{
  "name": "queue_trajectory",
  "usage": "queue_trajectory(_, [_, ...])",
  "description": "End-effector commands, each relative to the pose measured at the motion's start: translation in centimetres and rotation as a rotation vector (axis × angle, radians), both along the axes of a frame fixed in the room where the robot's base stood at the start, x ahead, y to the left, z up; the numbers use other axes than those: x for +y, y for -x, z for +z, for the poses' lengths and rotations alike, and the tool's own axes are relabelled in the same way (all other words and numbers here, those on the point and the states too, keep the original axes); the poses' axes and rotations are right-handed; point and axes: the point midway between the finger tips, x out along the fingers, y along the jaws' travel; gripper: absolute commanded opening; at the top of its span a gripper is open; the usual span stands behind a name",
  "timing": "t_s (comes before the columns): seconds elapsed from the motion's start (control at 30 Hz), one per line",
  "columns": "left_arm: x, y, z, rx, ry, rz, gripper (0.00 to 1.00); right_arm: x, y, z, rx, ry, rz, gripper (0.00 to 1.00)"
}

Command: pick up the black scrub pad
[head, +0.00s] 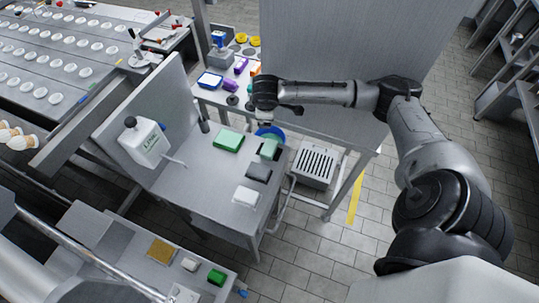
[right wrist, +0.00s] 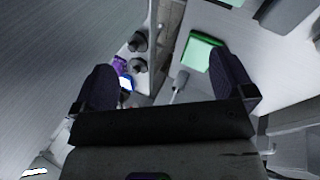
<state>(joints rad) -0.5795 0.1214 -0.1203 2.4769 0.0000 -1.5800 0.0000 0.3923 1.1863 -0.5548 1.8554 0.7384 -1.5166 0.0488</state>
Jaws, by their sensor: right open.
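The black scrub pad (head: 258,172) lies flat on the grey metal table, between a green block and a white pad (head: 246,195). My right gripper (head: 265,118) is above the table's far edge, beyond the black pad and apart from it. In the right wrist view its two dark fingers (right wrist: 163,78) are spread, with nothing held between them. I cannot make out the black pad for sure in that view. My left gripper is not in view.
A green pad (head: 228,140), a green block (head: 270,149) and a blue bowl (head: 277,131) are near the black pad. A white dispenser (head: 141,142) stands at the table's left. A slotted metal box (head: 316,166) is to the right. The table's front area is clear.

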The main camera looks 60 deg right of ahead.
Motion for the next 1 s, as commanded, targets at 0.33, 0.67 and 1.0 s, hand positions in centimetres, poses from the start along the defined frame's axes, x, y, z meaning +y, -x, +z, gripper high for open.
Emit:
queue_trajectory(0.33, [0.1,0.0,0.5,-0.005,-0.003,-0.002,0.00,-0.3,2.8,-4.7,0.179,-0.338,-0.240,1.00])
queue_trajectory(0.67, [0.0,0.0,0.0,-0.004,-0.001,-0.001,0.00,1.0,2.8,-6.7,0.176,-0.426,-0.303,1.00])
queue_trajectory(1.0, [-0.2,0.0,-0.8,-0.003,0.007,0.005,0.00,1.0,2.8,-12.1,0.174,-0.426,-0.303,1.00])
